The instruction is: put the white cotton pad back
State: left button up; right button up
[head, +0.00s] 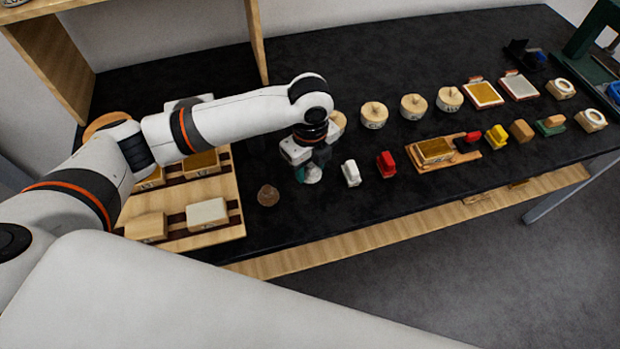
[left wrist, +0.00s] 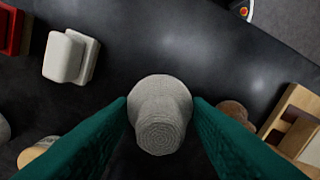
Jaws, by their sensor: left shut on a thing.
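The white cotton pad (left wrist: 160,100), round and greyish-white with a woven-looking knob, is between the green fingers of my left gripper (left wrist: 160,128). In the head view my left gripper (head: 312,168) is low over the dark table, between a small brown round piece (head: 268,195) and a white block (head: 351,173). The gripper is shut on the pad, and only a pale bit of the pad (head: 313,176) shows below the fingers there. I cannot tell whether the pad touches the table. My right gripper is not in view.
A slatted wooden tray (head: 177,218) with several blocks is at left. A red block (head: 386,164) and a wooden stand with a gold pad (head: 433,151) are to the right. Several round wooden pieces (head: 374,115) stand behind. The table front (head: 340,215) is clear.

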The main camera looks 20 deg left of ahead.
aim_at(310, 187)
pick_arm(q)
jog(key=shift+f, duration=2.7)
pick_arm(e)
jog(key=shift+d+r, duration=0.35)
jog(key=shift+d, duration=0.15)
pick_arm(q)
jog(key=shift+f, duration=0.15)
jog(key=o, duration=0.9)
jog(key=shift+r, duration=0.25)
notch_tip(310, 187, up, 12)
jog(key=shift+f+b, duration=0.1)
jog(key=shift+b, duration=0.45)
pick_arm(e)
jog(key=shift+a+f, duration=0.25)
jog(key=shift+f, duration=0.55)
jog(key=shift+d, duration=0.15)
